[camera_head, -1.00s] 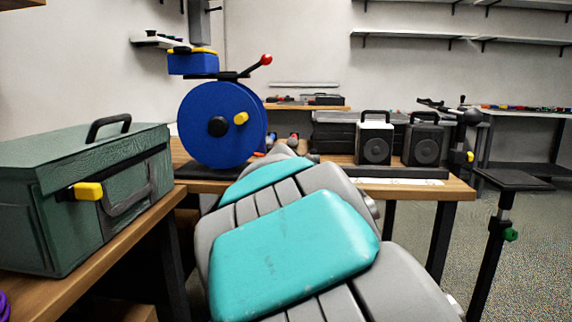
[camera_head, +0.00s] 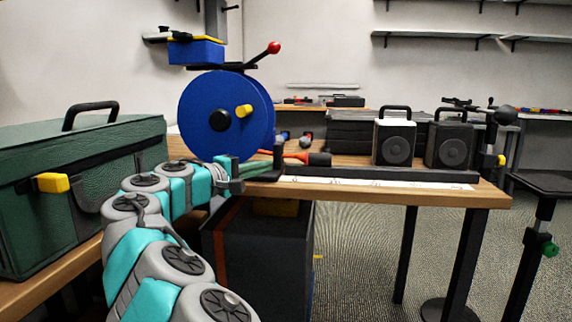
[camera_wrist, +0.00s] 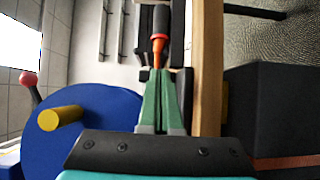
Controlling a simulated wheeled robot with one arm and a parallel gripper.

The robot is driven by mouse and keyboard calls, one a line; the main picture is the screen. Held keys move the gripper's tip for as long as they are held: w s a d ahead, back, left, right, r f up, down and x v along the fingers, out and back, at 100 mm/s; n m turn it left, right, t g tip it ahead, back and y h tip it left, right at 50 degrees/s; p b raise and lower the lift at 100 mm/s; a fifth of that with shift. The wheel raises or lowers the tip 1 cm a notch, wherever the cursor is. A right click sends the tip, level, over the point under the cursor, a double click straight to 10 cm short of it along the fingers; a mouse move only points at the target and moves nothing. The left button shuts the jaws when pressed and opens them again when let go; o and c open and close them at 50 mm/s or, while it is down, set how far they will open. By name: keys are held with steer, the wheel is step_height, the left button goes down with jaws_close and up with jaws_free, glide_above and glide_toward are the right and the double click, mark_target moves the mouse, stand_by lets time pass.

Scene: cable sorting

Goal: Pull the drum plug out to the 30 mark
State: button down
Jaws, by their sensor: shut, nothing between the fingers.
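The blue cable drum (camera_head: 205,112) stands on the workbench, with a yellow knob on its face and a red-tipped lever above; it also shows in the wrist view (camera_wrist: 100,112). A dark plug (camera_head: 320,160) on an orange lead (camera_head: 297,155) lies right of the drum; in the wrist view the dark plug (camera_wrist: 160,22) and orange lead (camera_wrist: 157,52) are just beyond my fingertips. My gripper (camera_wrist: 158,75) is shut and empty, its green fingers pointing at the lead. I cannot tell whether they touch it. A white marked strip (camera_head: 375,183) runs along the bench's front; its numbers are unreadable.
A green case (camera_head: 90,140) stands at left. A white-fronted speaker (camera_head: 395,140) and a black speaker (camera_head: 449,142) stand at the bench's back right. A dark box (camera_head: 265,255) is below the bench (camera_head: 490,195). The strip's front side is clear.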

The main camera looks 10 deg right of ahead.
steer(key=x, duration=0.9)
steer(key=shift+w+d, duration=0.15)
steer(key=shift+d, duration=0.15)
steer(key=s+d+b, duration=0.1)
steer(key=s+d, duration=0.2)
steer(key=d, duration=0.5)
steer(key=s+d+b, duration=0.1)
steer(key=s+d, duration=0.1)
steer(key=d, duration=0.7)
steer(key=s+d+b, duration=0.1)
steer(key=s+d, duration=0.2)
steer(key=d, duration=0.6)
steer(key=shift+s, duration=0.3)
steer(key=shift+a, duration=0.1)
